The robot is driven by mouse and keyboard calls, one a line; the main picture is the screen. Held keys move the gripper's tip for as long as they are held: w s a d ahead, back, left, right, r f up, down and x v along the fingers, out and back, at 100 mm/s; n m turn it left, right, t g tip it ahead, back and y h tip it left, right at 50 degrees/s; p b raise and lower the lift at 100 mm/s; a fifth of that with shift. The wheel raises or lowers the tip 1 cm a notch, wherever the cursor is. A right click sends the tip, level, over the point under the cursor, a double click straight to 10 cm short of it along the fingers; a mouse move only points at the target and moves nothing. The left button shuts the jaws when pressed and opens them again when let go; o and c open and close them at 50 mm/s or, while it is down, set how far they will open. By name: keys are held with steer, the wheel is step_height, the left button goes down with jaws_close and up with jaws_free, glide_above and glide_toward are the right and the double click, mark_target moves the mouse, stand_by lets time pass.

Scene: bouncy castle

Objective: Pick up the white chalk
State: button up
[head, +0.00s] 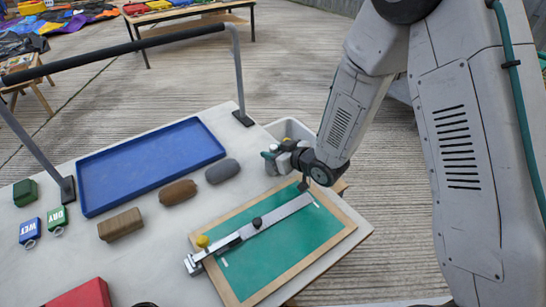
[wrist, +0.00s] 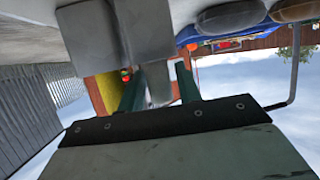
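A green board (head: 290,235) in a wooden frame lies on the pale table. A small white piece (head: 316,203), which may be the chalk, is near its right end. Another small white mark (head: 224,262) shows near its left end; I cannot tell whether either is chalk or a drawn mark. A metal ruler bar (head: 262,222) with a yellow knob lies across the board. My gripper (head: 268,154) is beyond the board's far edge, by a white bin. In the wrist view my gripper (wrist: 159,88) has its two dark green fingers apart, with nothing seen held between them.
A blue tray (head: 150,163), a brown block (head: 121,225), a brown rounded pad (head: 178,192) and a grey one (head: 222,171) lie left of the board. A black-topped rail (head: 110,52) rises at the far edge.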

steer(key=shift+x, duration=1.05)
steer(key=c, duration=0.7)
